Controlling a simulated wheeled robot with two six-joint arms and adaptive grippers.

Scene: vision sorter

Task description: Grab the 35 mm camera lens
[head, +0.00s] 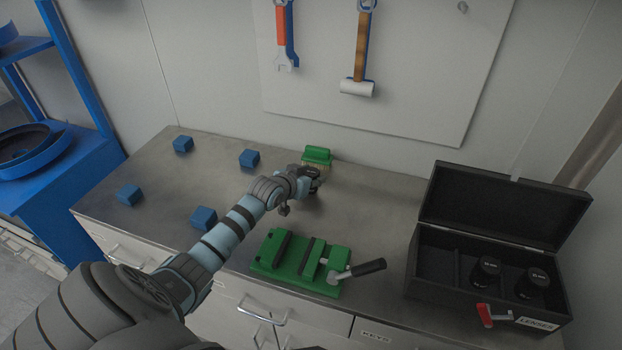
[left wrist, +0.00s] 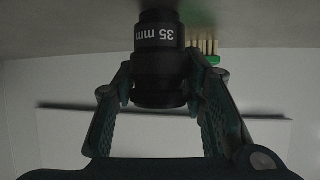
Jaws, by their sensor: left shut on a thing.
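The 35 mm camera lens (left wrist: 158,60) is a black cylinder with white "35 mm" lettering, which appears upside down in the left wrist view. My left gripper (left wrist: 160,84) is shut on it, with one finger on each side. In the head view my left gripper (head: 311,181) is over the middle of the metal workbench (head: 370,205), just in front of a green-backed brush (head: 317,155). There the lens is hard to tell apart from the dark fingers. Whether the lens touches the bench is unclear. My right gripper is not in view.
An open black lens case (head: 430,273) with two dark lenses stands at the right. A green vise (head: 298,262) sits at the front edge. Several blue blocks (head: 249,158) lie at left. A wrench (head: 284,40) and hammer (head: 360,60) hang behind. Clear bench lies between gripper and case.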

